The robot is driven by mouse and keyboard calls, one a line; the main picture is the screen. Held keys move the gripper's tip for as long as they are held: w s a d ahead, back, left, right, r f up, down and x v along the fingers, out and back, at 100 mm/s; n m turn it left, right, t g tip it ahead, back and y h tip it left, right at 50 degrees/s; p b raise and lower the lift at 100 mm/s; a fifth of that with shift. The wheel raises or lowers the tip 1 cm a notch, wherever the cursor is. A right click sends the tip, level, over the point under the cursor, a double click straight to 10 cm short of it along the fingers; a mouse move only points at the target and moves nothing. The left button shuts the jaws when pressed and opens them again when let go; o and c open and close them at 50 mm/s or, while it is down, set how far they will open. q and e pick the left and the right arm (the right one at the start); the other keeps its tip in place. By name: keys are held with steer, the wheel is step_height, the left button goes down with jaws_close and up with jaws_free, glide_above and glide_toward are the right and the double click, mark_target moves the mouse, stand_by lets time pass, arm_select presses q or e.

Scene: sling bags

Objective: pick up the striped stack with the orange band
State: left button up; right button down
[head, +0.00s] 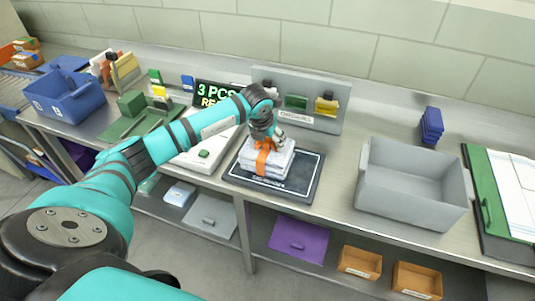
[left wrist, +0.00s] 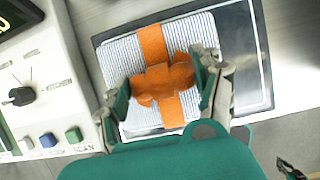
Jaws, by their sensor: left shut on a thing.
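The striped stack (head: 266,160) with its orange band (head: 264,155) sits on a dark square pad (head: 305,168) on the bench, just right of the white scanner console. My left gripper (head: 267,142) reaches down onto it from above. In the left wrist view the blue-and-white striped stack (left wrist: 119,62) lies under the gripper, and its orange band (left wrist: 151,45) runs across it with a bunched orange piece on top. The left gripper (left wrist: 168,84) is shut on that orange piece, one finger on each side.
A grey bin (head: 412,190) stands to the right, with a green clipboard (head: 480,195) beyond it. A white console (head: 200,158) with a lit sign (head: 217,93) is on the left. A blue bin (head: 66,97) is far left. A grey upright rack (head: 330,88) stands behind the pad.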

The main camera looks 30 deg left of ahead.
arm_select(q)
steer(key=shift+c, duration=1)
steer(key=shift+r, duration=0.1)
steer(key=shift+w+r, duration=0.1)
